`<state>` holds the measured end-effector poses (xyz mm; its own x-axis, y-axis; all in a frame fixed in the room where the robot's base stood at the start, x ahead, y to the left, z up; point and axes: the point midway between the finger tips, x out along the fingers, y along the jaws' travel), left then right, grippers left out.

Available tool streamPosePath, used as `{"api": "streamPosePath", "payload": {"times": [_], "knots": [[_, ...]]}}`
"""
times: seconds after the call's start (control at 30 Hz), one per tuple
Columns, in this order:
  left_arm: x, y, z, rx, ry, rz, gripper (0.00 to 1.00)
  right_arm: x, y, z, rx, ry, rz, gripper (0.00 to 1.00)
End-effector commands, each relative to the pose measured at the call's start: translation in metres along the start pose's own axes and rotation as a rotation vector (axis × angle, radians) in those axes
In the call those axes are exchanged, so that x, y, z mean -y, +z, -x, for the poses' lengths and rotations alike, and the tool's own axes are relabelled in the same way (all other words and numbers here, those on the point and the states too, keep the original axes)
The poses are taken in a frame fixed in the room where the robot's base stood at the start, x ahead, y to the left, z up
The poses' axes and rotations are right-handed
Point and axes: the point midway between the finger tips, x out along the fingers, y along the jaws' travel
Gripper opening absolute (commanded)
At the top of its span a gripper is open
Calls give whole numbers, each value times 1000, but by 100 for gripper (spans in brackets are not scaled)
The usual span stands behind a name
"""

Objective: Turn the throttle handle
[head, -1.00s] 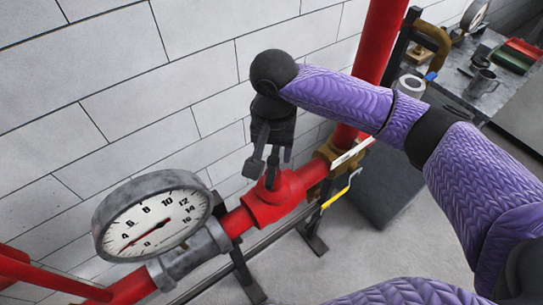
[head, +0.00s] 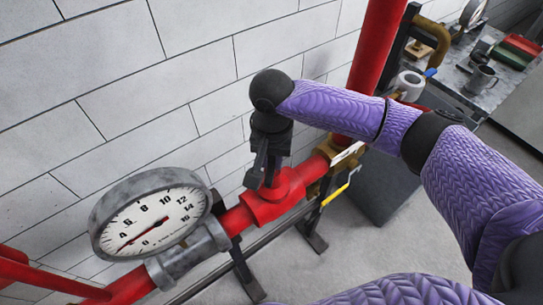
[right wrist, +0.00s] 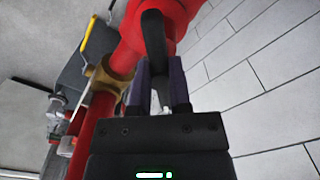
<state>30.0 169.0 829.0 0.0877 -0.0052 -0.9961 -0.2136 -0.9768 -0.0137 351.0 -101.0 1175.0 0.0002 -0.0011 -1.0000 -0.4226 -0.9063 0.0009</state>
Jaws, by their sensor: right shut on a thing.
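The red valve body (head: 272,203) sits in the red pipe right of the pressure gauge (head: 150,215). Its dark throttle handle (head: 252,179) shows partly at my gripper. In the right wrist view the dark handle (right wrist: 154,38) runs from the red fitting down between my fingers. My right gripper (head: 268,175) points down above the valve and is shut on the handle; its fingers (right wrist: 159,88) stand on both sides of it. My own gripper hides part of the handle in the head view. My left gripper is not in view.
A yellow-edged lever (head: 338,190) and a brass fitting (head: 338,158) lie right of the valve. A thick red vertical pipe (head: 378,50) rises behind my arm. A white brick wall (head: 150,80) is close behind. A bench (head: 490,85) with a mug stands at right.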

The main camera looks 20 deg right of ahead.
Motion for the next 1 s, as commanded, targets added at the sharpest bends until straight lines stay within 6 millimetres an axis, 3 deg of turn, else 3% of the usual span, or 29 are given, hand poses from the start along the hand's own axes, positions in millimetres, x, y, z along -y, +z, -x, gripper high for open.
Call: {"api": "streamPosePath", "payload": {"times": [0.37, 0.7, 1.0], "knots": [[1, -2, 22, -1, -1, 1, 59, -1, 1, 5, 3, 1, 109, 0], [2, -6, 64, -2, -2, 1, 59, -4, 0, 6, 4, 0, 406, 0], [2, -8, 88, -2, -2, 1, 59, -7, -2, 4, 2, -1, 691, 0]]}}
